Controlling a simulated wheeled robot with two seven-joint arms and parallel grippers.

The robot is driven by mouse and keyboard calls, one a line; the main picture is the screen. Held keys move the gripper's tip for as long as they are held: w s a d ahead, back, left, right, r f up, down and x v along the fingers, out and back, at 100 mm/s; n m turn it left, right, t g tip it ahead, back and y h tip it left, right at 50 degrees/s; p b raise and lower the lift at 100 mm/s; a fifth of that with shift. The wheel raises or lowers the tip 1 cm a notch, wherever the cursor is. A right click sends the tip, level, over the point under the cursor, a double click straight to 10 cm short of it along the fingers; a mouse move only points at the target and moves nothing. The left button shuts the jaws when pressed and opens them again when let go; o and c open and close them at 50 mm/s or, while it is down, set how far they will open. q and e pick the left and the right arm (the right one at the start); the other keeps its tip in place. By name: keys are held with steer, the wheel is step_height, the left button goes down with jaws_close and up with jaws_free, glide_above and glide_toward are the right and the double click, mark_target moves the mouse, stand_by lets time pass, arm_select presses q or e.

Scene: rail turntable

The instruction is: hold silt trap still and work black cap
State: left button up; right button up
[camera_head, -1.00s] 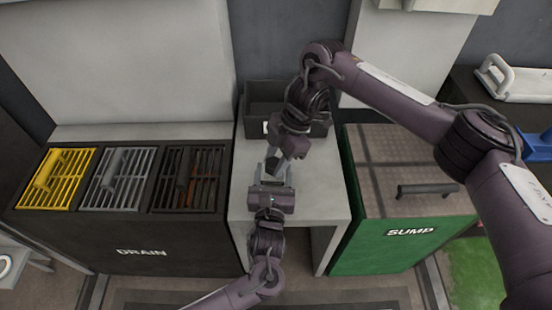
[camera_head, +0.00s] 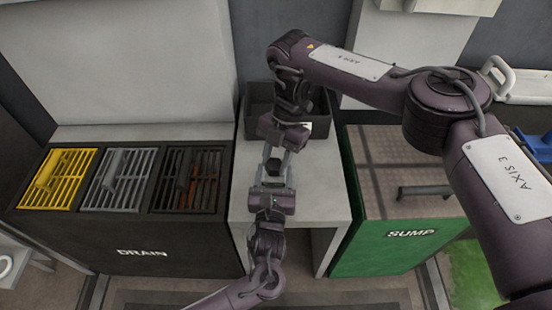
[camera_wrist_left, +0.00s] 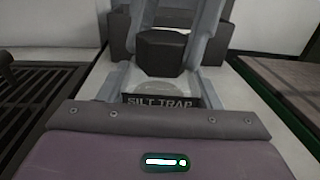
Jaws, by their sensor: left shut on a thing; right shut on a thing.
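The silt trap (camera_wrist_left: 160,102) sits low on the light grey stand, its label facing my left wrist camera. The black cap (camera_wrist_left: 161,52), dark and many-sided, is on top of it, and it shows small in the head view (camera_head: 273,164). My left gripper (camera_head: 272,181) comes from the front and is shut on the silt trap, one finger on each side. My right gripper (camera_head: 276,157) comes from the back and is shut on the black cap, its grey fingers on either side. The trap's body is mostly hidden by the grippers.
A dark open bin (camera_head: 318,112) stands behind on the stand (camera_head: 322,195). The black drain box (camera_head: 130,235) with yellow, grey and dark grates is at left. The green sump box (camera_head: 400,245) with a handled lid is at right.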

steer(key=n+h, duration=0.1)
steer(key=n, duration=0.2)
steer(key=n+h, duration=0.1)
steer(key=n, duration=0.1)
steer(key=shift+a+f+n+g, duration=0.1)
steer(key=shift+a+n+g, duration=0.1)
steer(key=shift+n+g, duration=0.15)
steer(key=o, duration=1.1)
steer(key=shift+w, duration=0.1)
steer(key=shift+o, duration=0.4)
steer(key=shift+r, duration=2.05)
